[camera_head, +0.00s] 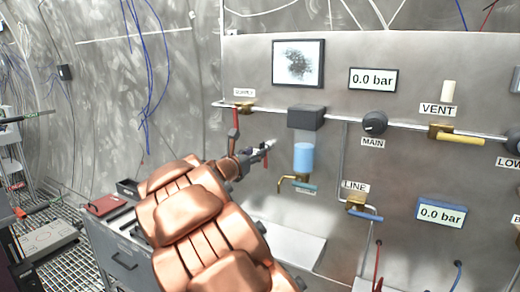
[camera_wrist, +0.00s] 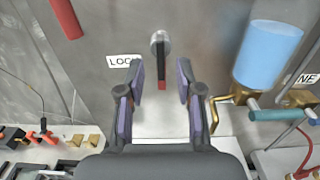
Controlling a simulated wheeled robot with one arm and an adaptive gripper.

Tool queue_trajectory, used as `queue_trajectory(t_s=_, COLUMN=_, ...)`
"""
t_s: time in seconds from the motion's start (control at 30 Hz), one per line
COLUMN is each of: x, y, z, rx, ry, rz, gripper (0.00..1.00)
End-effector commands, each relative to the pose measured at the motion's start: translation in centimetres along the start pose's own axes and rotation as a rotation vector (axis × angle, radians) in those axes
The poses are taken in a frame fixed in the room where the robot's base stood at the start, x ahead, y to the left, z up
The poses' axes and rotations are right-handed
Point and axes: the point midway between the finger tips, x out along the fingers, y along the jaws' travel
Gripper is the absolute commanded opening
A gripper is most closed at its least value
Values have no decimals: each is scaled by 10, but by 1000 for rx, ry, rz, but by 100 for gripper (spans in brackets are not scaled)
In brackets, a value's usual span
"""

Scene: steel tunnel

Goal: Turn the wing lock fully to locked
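The wing lock (camera_wrist: 160,44) is a round metal knob on the steel panel with a red-tipped wing (camera_wrist: 162,80) pointing straight down in the wrist view. A white label reading "LOC…" (camera_wrist: 122,61) sits to its left, its end hidden by a finger. My gripper (camera_wrist: 160,76) is open, with one finger on each side of the wing and visible gaps on both sides. In the head view my gripper (camera_head: 262,154) is close to the panel, left of the blue cylinder; the arm and fingers hide most of the lock there.
A blue cylinder (camera_wrist: 268,52) with a brass tap (camera_wrist: 240,95) is to the right. A red lever (camera_wrist: 66,18) hangs at upper left. Loose fittings (camera_wrist: 40,135) lie on a surface below left. The MAIN knob (camera_head: 374,123) and LINE valve (camera_head: 357,203) are farther right.

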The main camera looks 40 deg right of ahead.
Motion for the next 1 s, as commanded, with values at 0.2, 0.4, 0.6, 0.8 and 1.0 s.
queue_trajectory(t_s=0.2, x=28, y=0, z=1, rx=1, ry=2, rz=-1, gripper=35)
queue_trajectory(t_s=0.4, x=39, y=-1, z=-1, rx=1, ry=2, rz=-2, gripper=35)
queue_trajectory(t_s=0.6, x=40, y=-1, z=0, rx=2, ry=2, rz=-1, gripper=35)
queue_trajectory(t_s=0.8, x=40, y=-1, z=0, rx=2, ry=2, rz=-1, gripper=22)
queue_trajectory(t_s=1.0, x=40, y=-1, z=0, rx=3, ry=1, rz=-1, gripper=1)
